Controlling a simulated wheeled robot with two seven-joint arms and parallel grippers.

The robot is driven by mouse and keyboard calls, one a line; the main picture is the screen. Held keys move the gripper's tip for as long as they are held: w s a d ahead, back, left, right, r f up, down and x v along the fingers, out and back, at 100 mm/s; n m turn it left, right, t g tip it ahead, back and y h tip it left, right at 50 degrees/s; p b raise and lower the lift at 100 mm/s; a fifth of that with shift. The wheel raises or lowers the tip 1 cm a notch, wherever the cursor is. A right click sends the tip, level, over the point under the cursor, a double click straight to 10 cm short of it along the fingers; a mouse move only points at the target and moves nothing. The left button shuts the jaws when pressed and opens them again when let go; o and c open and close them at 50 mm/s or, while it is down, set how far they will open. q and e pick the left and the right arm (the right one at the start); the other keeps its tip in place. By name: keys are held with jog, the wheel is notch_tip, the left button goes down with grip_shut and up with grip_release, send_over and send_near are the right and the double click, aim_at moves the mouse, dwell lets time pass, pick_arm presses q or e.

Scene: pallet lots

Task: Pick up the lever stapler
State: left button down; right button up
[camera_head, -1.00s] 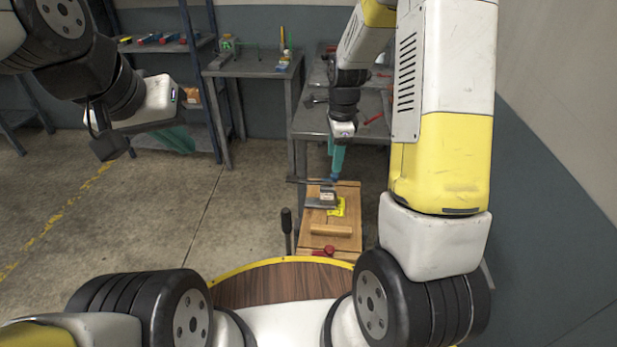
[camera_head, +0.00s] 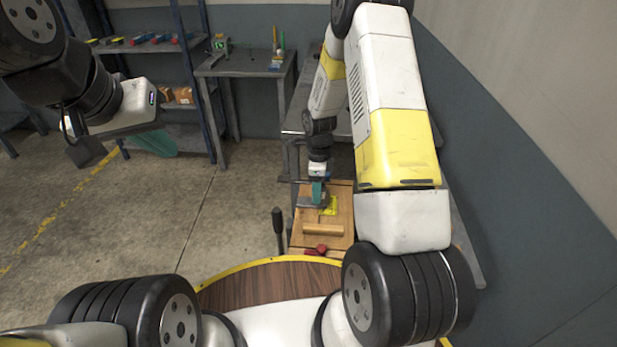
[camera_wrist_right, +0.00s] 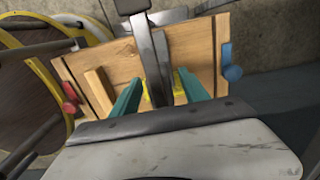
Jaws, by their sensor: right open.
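The lever stapler is a grey metal tool with a long lever. In the head view its grey part (camera_head: 308,203) shows on the wooden board (camera_head: 342,213), partly hidden by my right gripper (camera_head: 317,192), which points down over it. In the right wrist view the stapler (camera_wrist_right: 156,52) stands between and beyond the teal fingers of my right gripper (camera_wrist_right: 159,80). These fingers are apart, one on each side of it; I cannot tell whether they touch it.
The wooden board carries a wooden bar (camera_head: 323,230), a yellow patch (camera_head: 330,207) and a red knob (camera_head: 320,250). A black handle (camera_head: 279,225) stands left. A grey table (camera_head: 248,66) and shelves (camera_head: 150,46) are behind. The left floor is clear.

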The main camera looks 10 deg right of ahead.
grip_shut()
dwell(1.4)
